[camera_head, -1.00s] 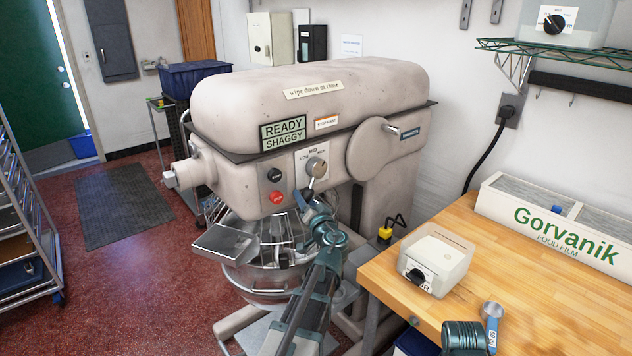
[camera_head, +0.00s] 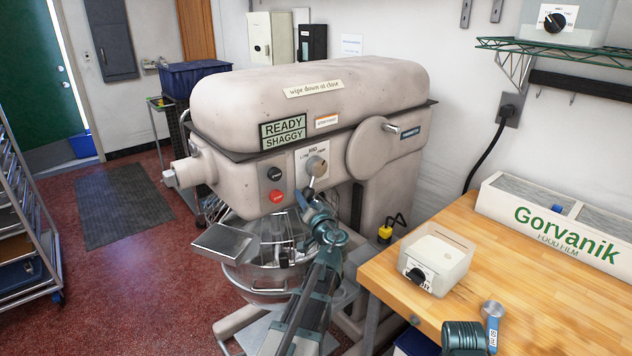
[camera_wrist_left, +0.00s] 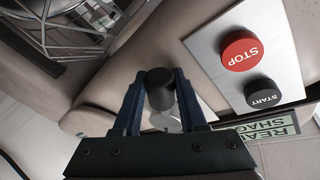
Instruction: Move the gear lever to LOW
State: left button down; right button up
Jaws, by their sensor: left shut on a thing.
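The gear lever has a round metal hub (camera_head: 317,167) on a pale plate on the mixer's front. Small marks for the settings sit above it; MID is at the top, and the side marks are too small to read surely. Its arm hangs down from the hub, leaning slightly left. In the left wrist view its black knob (camera_wrist_left: 160,88) is between the fingers of my left gripper (camera_wrist_left: 160,105). My left gripper (camera_head: 311,195) is shut on the knob in the head view, hiding the lever's lower end. My right gripper is not in view.
Red STOP (camera_head: 277,197) and black START (camera_head: 274,175) buttons sit just left of the lever plate. The mixer bowl (camera_head: 265,278) and its metal chute (camera_head: 226,243) are below. A wooden bench (camera_head: 520,270) with a white scale-like box (camera_head: 436,258) stands at right.

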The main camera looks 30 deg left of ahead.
pick_arm(q)
jog(key=shift+w+d+f+n+b, duration=0.2)
jog(key=shift+w+f+n+b, duration=0.3)
jog(key=shift+n+b, duration=0.25)
jog(key=shift+w+d+n+y+b, duration=0.1)
jog(key=shift+w+n+y+b, duration=0.1)
jog(key=shift+n+y+b, duration=0.15)
jog(key=shift+w+d+f+n+t+y+b, duration=0.15)
jog(key=shift+w+d+f+n+y+b, duration=0.1)
jog(key=shift+w+n+b, duration=0.35)
jog(key=shift+w+d+f+n+t+y+b, duration=0.2)
jog(key=shift+w+n+b, duration=0.2)
jog(key=shift+n, duration=0.3)
